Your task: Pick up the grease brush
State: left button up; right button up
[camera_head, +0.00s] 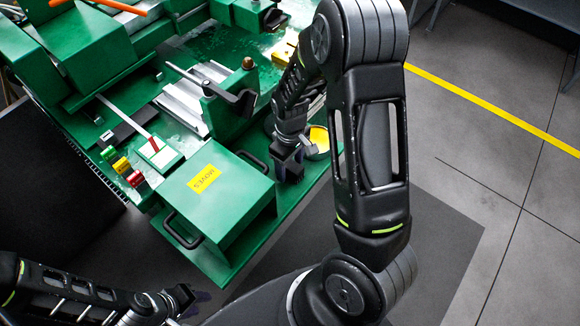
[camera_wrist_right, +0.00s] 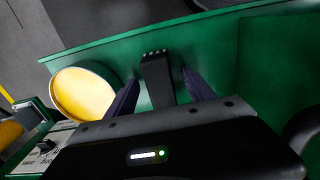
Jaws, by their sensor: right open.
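My right gripper (camera_head: 290,170) points down at the green ledge beside a round pot of yellow grease (camera_head: 318,140). In the right wrist view, the fingers of my right gripper (camera_wrist_right: 158,85) are spread, with the pot (camera_wrist_right: 82,95) to their left. A dark bar (camera_wrist_right: 157,78) with several pale dots at its end shows between the fingers. I cannot tell whether it is the grease brush or touches the fingers. No bristles can be made out. My left gripper (camera_head: 190,299) is low at the left, away from the machine; its jaws are too unclear to judge.
A green box with a yellow "MOVES" label (camera_head: 204,178) and black handles stands left of my right gripper. Open floor (camera_head: 480,180) lies to the right.

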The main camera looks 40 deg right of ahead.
jog(key=shift+f, duration=0.35)
dwell(0.3)
grip_shut()
dwell(0.5)
